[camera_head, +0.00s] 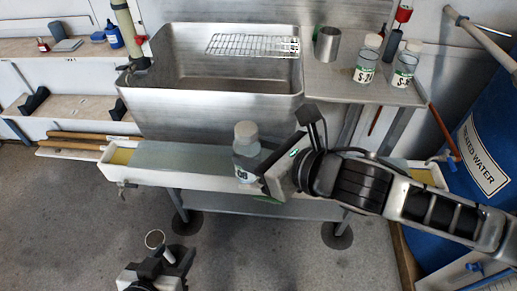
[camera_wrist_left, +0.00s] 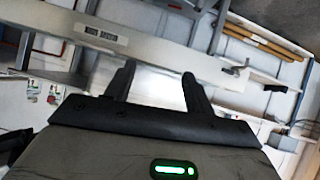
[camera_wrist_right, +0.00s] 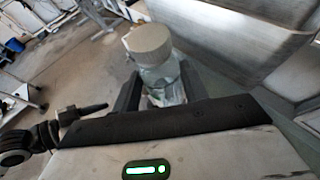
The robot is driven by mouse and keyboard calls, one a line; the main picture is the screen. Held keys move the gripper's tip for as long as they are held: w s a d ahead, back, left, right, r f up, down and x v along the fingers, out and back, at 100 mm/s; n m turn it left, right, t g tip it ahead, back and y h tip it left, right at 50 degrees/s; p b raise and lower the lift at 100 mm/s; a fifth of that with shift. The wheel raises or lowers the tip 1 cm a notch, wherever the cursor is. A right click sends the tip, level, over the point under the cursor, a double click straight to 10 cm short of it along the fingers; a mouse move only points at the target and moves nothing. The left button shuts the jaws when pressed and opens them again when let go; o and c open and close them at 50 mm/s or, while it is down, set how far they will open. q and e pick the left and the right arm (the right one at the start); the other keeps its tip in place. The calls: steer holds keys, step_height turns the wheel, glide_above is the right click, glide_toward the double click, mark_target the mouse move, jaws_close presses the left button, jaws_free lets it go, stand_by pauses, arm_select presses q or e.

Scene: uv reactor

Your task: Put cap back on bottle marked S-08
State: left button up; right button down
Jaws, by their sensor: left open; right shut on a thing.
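A clear bottle (camera_head: 247,150) with a white label, partly reading "08", is upright in my right gripper (camera_head: 262,172), which is shut on it. A white cap (camera_head: 246,131) is on top of the bottle's mouth; I cannot tell how tightly it sits. In the right wrist view the bottle (camera_wrist_right: 162,80) is between the fingers, with the cap (camera_wrist_right: 149,40) above it. My left gripper (camera_head: 165,262) is low at the front, apart from the bottle. In the left wrist view its fingers (camera_wrist_left: 158,88) are apart with nothing between them.
Bottles marked S-24 (camera_head: 366,68) and S-5, partly readable, (camera_head: 404,70) stand on the steel counter right of the sink (camera_head: 210,102). A pale trough (camera_head: 120,180) runs behind the held bottle. A blue barrel (camera_head: 490,150) is at right.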

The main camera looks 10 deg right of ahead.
arm_select(q)
steer(key=w+d+r+m+t+h, duration=0.4)
steer(key=w+r, duration=0.4)
steer(key=r, duration=0.4)
steer(key=w+d+r+m+t+h, duration=0.35)
steer(key=w+r, duration=0.35)
steer(key=r, duration=0.4)
steer(key=s+d+r+m+g+h, duration=0.4)
steer(key=d+r+m+g, duration=0.3)
steer(key=r+m+g, duration=0.65)
steer(key=s+d+r+m+g+h, duration=0.6)
steer(key=m+g, duration=0.5)
steer(key=m, duration=0.7)
steer(key=w+a+f+m+t+y, duration=0.1)
steer(key=w+f+m+t+y, duration=0.1)
steer(key=y, duration=0.4)
steer(key=w+f+m+t+y, duration=0.2)
steer(key=f+y, duration=0.2)
steer(key=y, duration=0.3)
steer(key=w+a+f+m+t+y, duration=0.1)
steer(key=w+f+m+t+y, duration=0.1)
steer(key=f+y, duration=0.2)
steer(key=shift+a+f+y, duration=0.1)
steer(key=shift+a+y, duration=0.05)
steer(key=shift+y, duration=0.75)
steer(key=shift+a+y, duration=0.15)
steer(key=shift+y, duration=0.7)
steer(key=shift+w+a+f+y, duration=0.1)
steer(key=shift+w+a+y, duration=0.2)
steer(key=shift+a+y, duration=0.1)
